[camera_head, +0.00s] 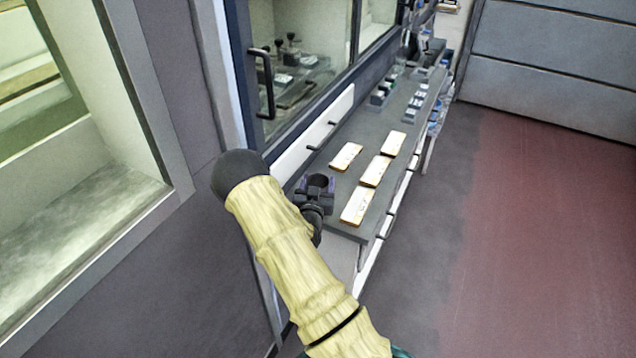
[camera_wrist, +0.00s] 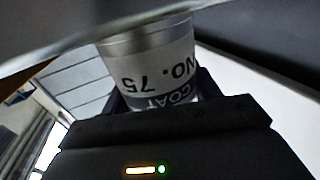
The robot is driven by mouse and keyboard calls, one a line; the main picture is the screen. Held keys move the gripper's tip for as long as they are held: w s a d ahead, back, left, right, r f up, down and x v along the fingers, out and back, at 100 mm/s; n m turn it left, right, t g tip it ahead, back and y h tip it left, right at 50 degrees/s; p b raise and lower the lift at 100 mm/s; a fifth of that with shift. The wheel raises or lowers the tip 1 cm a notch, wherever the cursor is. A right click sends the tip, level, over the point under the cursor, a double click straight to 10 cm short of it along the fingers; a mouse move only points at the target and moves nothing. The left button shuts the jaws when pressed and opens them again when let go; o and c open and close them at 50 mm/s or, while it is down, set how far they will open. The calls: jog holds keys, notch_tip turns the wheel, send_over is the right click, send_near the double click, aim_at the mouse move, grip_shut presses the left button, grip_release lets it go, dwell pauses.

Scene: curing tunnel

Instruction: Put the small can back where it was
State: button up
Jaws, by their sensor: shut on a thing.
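In the wrist view, a small can (camera_wrist: 150,70) with a white label reading "NO. 75" and "COAT" upside down sits between the fingers of my gripper (camera_wrist: 158,92). My gripper is shut on it. In the head view, my gripper (camera_head: 318,184) is at the near left end of a long grey counter (camera_head: 352,176), seen from above and behind. The can is hard to make out there, as the gripper and my arm cover most of it.
Several pale flat panels, such as the nearest one (camera_head: 356,206), lie on the counter right of my gripper. A glazed cabinet with a black handle (camera_head: 266,84) stands left of it. Small items (camera_head: 382,92) sit farther back. The floor (camera_head: 540,230) at right is clear.

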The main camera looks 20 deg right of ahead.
jog(key=shift+f, duration=0.15)
jog(key=o, duration=1.1)
jog(key=shift+c, duration=0.2)
jog(key=shift+r, duration=0.2)
jog(key=b+v, duration=0.3)
jog(key=v, duration=0.9)
